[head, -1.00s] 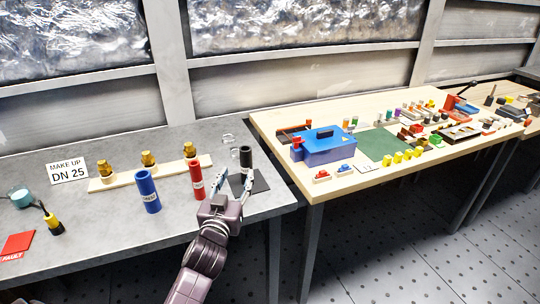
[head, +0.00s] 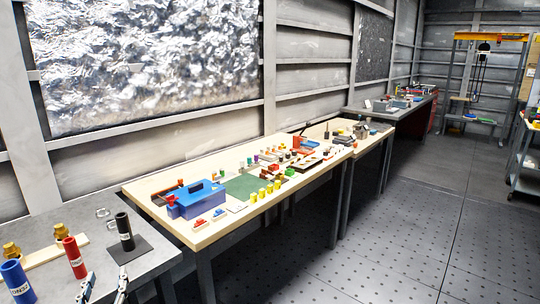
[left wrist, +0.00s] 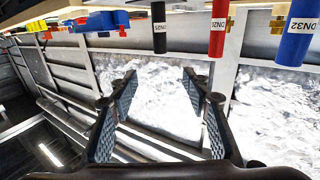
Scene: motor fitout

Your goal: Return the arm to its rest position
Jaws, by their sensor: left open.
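My left gripper (head: 103,286) shows only by its fingertips at the bottom edge of the head view, in front of the grey table. In the left wrist view its two fingers (left wrist: 160,82) are spread with nothing between them. The black tube (head: 123,226) stands upright on a dark square pad (head: 140,249), apart from the fingers. The left wrist view, which is upside down, also shows this tube, labelled DN25 (left wrist: 159,30), plus a red tube (left wrist: 218,32) and a blue tube (left wrist: 299,28). My right gripper is not in view.
The grey table (head: 95,220) also bears the red and blue tubes and brass fittings (head: 61,231) on a pale strip. A wooden table (head: 235,222) adjoins it, with a blue toolbox (head: 196,200) and many small parts. Open perforated floor (head: 400,240) lies to the right.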

